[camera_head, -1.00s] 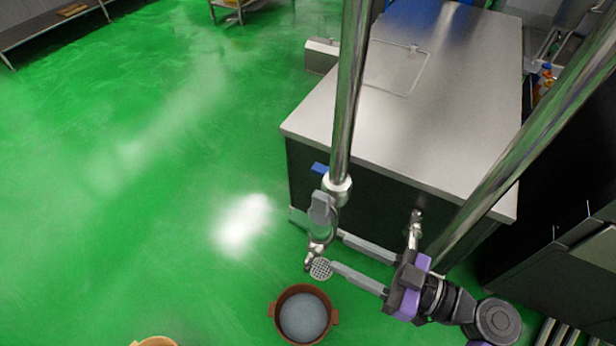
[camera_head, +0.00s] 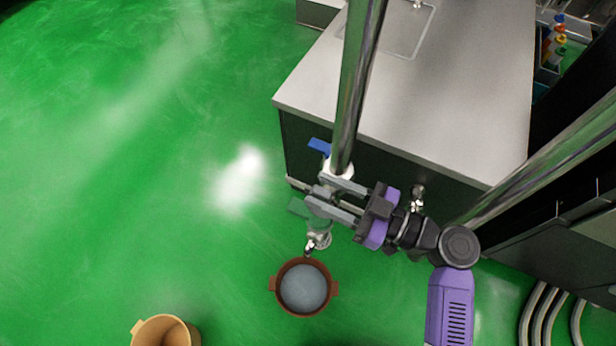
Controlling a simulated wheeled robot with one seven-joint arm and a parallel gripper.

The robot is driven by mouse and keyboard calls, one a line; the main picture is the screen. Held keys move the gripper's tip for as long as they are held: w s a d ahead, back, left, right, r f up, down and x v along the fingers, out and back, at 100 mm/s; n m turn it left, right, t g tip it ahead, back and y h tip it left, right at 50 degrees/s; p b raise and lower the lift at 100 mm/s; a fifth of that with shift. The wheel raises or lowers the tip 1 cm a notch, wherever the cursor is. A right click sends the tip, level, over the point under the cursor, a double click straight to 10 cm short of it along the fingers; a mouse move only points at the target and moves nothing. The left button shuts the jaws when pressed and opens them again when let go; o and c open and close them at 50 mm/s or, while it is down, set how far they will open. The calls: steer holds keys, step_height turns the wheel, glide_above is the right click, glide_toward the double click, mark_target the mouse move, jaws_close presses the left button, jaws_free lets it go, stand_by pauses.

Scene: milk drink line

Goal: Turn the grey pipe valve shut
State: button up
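The pipe valve (camera_head: 318,232) is on the upright steel pipe (camera_head: 352,95), below a white collar, with a perforated round outlet under it. Its grey lever is largely hidden by my gripper's fingers. My gripper (camera_head: 316,190) reaches in from the right at the valve's height. Its two grey fingers are parted, and a bit of grey shows between their tips. I cannot tell whether they touch the lever. A blue handle (camera_head: 320,146) sticks out left of the pipe, just above.
A brown two-handled pot (camera_head: 278,288) with a grey-blue surface inside stands on the floor below the valve. A tan bucket (camera_head: 150,328) is at the lower left. A steel-topped cabinet (camera_head: 440,110) stands behind. A second thick pipe (camera_head: 540,165) slants at right. Green floor is clear at left.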

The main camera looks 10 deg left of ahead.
steer(key=shift+p+x, duration=0.35)
steer(key=shift+x, duration=1.55)
jaws_close()
